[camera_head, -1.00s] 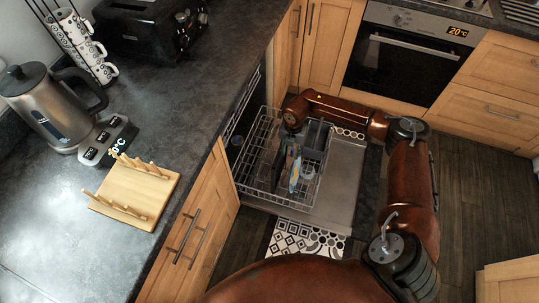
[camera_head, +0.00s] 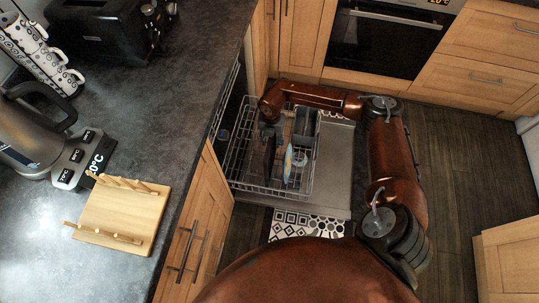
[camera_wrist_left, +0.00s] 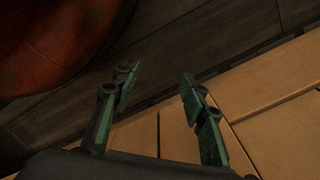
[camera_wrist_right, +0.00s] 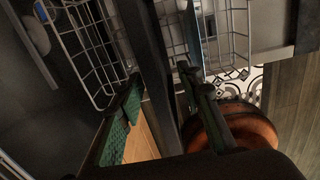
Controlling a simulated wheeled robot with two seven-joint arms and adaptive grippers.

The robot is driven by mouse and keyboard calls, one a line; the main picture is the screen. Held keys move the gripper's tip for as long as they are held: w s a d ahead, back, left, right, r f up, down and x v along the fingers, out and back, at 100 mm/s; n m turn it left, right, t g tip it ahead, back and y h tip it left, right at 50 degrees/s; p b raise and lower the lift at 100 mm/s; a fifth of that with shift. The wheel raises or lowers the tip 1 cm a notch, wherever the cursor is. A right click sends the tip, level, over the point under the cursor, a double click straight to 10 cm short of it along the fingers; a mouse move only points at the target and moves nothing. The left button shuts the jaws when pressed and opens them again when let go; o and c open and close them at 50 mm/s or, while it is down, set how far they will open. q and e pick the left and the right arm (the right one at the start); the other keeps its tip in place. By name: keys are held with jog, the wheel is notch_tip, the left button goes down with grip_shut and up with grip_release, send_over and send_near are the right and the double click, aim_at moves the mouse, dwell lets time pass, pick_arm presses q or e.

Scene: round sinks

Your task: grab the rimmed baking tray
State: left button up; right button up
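A dark, thin upright piece that looks like the rimmed baking tray (camera_head: 269,158) stands in the pulled-out dishwasher rack, left of a blue-and-white dish (camera_head: 288,164). In the right wrist view the dark tray edge (camera_wrist_right: 150,50) runs between the green-padded fingers of my right gripper (camera_wrist_right: 160,92). These fingers look apart, with a gap on the right side of the edge. In the head view my right gripper (camera_head: 270,128) is at the tray's upper end, partly hidden by its wrist. My left gripper (camera_wrist_left: 158,90) is open and empty; the head view does not show it.
The wire rack (camera_head: 240,180) surrounds the dishes, with a grey cutlery basket (camera_head: 306,125) at its back right. The open dishwasher door (camera_head: 337,165) lies right of it. The counter (camera_head: 170,130) edge is close on the left. A wooden peg rack (camera_head: 122,212) stands on the counter.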

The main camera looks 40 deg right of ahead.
jog(key=shift+f, duration=0.9)
jog(key=shift+f+b, duration=0.15)
jog(key=shift+b, duration=0.15)
pick_arm(q)
jog(key=shift+w+d+r, duration=0.2)
jog(key=shift+w+r, duration=0.1)
jog(key=shift+r, duration=0.3)
jog(key=shift+w+d+r, duration=0.2)
jog(key=shift+w+r, duration=0.1)
jog(key=shift+r, duration=0.3)
pick_arm(e)
jog(key=shift+d, duration=0.1)
jog(key=shift+c, duration=0.5)
grip_shut()
